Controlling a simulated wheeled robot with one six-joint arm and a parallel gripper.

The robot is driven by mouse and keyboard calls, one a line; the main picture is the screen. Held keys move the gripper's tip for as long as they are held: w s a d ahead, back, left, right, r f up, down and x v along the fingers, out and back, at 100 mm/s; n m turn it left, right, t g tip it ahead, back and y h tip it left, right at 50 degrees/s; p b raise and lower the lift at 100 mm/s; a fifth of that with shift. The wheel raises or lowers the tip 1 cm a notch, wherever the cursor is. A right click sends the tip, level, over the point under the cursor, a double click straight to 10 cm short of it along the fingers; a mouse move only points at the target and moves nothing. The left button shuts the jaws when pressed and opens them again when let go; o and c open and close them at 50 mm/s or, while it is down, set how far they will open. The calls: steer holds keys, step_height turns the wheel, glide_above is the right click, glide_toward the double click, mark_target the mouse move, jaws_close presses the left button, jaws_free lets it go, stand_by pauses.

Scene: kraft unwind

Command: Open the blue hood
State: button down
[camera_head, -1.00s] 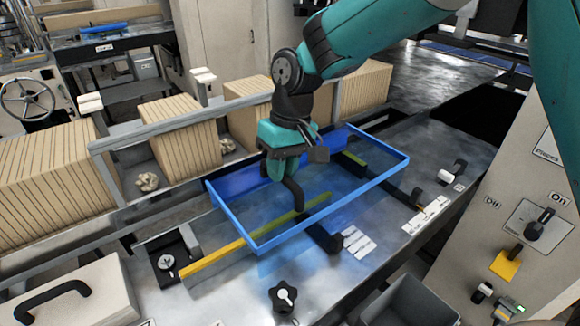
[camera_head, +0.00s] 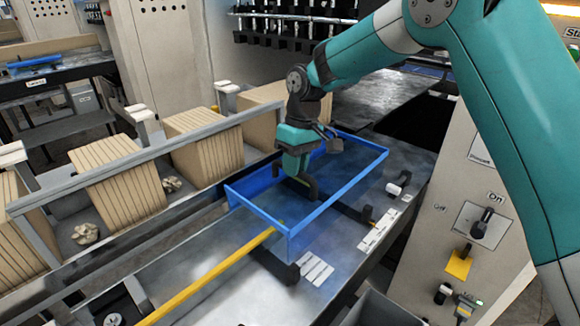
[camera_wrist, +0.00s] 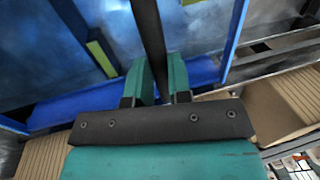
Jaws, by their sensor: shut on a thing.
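The blue hood (camera_head: 338,198) is a blue-edged frame with a see-through panel, over the metal machine bed at the middle of the head view. My gripper (camera_head: 296,168) reaches down at its far side and is shut on the hood's black handle (camera_head: 302,188). In the wrist view, the two teal fingers (camera_wrist: 158,82) stand on either side of the dark handle bar (camera_wrist: 148,28). Blue parts of the hood (camera_wrist: 235,35) show to the right and below left there. The fingers hide part of the handle.
A yellow bar (camera_head: 205,278) runs along the bed up to the hood. Kraft stacks (camera_head: 115,195) stand behind a grey rail at the left. A control cabinet (camera_head: 470,205) with knobs stands at the right. A grey bin (camera_head: 385,308) is at the front.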

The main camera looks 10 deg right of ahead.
steer(key=c, duration=1.1)
jaws_free()
steer(key=shift+o, duration=0.2)
steer(key=shift+r, duration=0.1)
step_height(320, 180, up, 17)
steer(key=w+d+p, duration=0.2)
steer(key=p, duration=0.2)
steer(key=shift+d, duration=0.4)
steer(key=shift+s, duration=0.1)
steer(key=s+f+b, duration=0.4)
steer(key=s+f, duration=0.1)
steer(key=s, duration=0.6)
steer(key=s+a+f+y+b, duration=0.1)
steer(key=s+f+b, duration=0.3)
steer(key=s, duration=0.7)
steer(key=s+f+t+y+b, duration=0.1)
steer(key=s+f+b, duration=0.4)
steer(key=s, duration=0.6)
steer(key=shift+x, duration=1.25)
